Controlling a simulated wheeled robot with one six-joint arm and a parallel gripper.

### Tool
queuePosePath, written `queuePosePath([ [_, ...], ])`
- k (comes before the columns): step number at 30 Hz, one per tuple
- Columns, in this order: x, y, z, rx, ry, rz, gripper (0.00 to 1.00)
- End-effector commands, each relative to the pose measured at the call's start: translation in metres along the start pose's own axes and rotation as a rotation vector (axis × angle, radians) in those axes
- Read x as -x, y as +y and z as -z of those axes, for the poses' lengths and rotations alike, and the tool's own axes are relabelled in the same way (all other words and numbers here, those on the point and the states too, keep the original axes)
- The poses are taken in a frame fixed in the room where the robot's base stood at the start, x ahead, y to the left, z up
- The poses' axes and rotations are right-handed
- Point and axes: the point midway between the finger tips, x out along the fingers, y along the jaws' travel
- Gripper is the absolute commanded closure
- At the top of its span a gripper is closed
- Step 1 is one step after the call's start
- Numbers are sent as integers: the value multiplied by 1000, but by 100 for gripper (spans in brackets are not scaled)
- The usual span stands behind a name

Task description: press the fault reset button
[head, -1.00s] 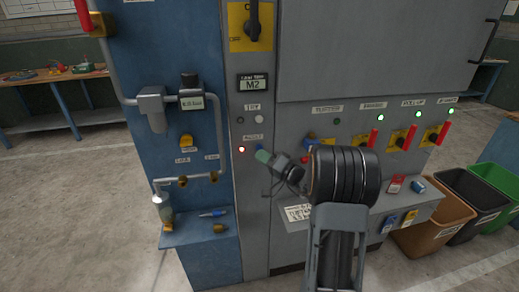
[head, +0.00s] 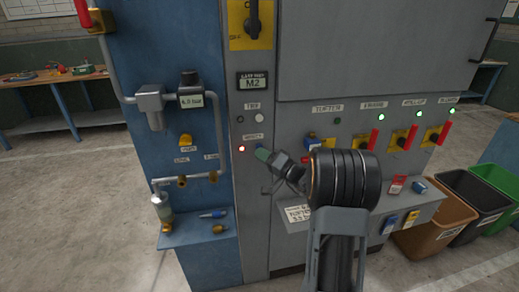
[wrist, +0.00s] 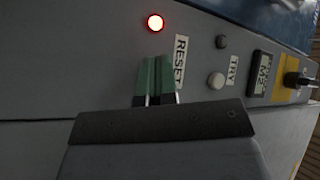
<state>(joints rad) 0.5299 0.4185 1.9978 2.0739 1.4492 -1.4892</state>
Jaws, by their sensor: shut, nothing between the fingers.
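My gripper (head: 262,155) is shut and empty. In the head view its green fingertips are at the grey panel column (head: 256,210), just below and right of the reset label (head: 252,136). A small blue patch, apparently the reset button (head: 259,147), shows at the fingertips. In the wrist view the green fingers (wrist: 155,77) point at the panel beside the RESET label (wrist: 181,59) and hide the button. I cannot tell whether they touch it. A red lamp (wrist: 155,22) glows beside the label.
A white TRY button (head: 258,118) and dark lamp (head: 240,120) sit above, under the M2 display (head: 252,82). A yellow-backed rotary switch (head: 252,22) is higher. Red-handled switches (head: 409,138) are at right. A shelf (head: 195,232) juts out at lower left.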

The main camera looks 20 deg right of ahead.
Motion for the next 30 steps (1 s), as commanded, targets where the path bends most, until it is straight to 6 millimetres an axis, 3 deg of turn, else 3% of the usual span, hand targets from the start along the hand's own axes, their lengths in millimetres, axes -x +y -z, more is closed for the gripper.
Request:
queuePosePath([
  [30,-6,5,5,0,0,0,100],
])
